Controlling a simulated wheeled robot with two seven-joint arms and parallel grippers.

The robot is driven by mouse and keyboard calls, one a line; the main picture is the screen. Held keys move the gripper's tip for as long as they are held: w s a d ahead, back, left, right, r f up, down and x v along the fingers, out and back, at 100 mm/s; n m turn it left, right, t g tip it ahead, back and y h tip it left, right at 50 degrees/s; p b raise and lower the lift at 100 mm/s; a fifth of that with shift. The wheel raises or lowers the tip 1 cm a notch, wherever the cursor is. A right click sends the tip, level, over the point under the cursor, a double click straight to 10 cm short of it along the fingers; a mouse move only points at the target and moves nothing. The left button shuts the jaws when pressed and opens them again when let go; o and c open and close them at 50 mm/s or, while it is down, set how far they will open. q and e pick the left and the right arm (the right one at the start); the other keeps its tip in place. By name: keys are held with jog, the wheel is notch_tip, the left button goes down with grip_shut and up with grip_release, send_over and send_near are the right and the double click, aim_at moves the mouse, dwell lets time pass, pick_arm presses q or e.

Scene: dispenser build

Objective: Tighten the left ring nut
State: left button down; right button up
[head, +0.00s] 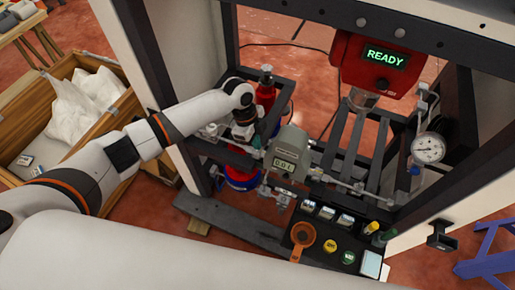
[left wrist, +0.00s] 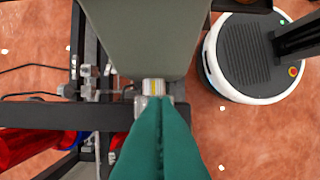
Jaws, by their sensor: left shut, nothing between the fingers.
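The grey meter (head: 287,151) with a small number display sits on the pipe line in the middle of the frame. Its grey body (left wrist: 150,35) fills the top middle of the left wrist view. A short metal fitting with a yellowish band (left wrist: 153,87), apparently the left ring nut, sticks out of the meter towards my gripper. My left gripper (left wrist: 154,102) has its teal fingers pressed together, with the tips right at this fitting. I cannot tell whether they touch it. In the head view, the left gripper (head: 257,154) is beside the meter's left side, and the nut is not clear there. My right gripper is not seen.
A red dispenser head (head: 377,62) reading READY hangs above the frame. A pressure gauge (head: 428,148) stands to the right. A control panel (head: 333,232) with buttons and an orange handle (head: 302,236) is in front. A wooden crate (head: 68,125) stands at left.

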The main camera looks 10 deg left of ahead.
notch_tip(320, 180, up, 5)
jog(key=p, duration=0.5)
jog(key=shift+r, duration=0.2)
dwell(0.4)
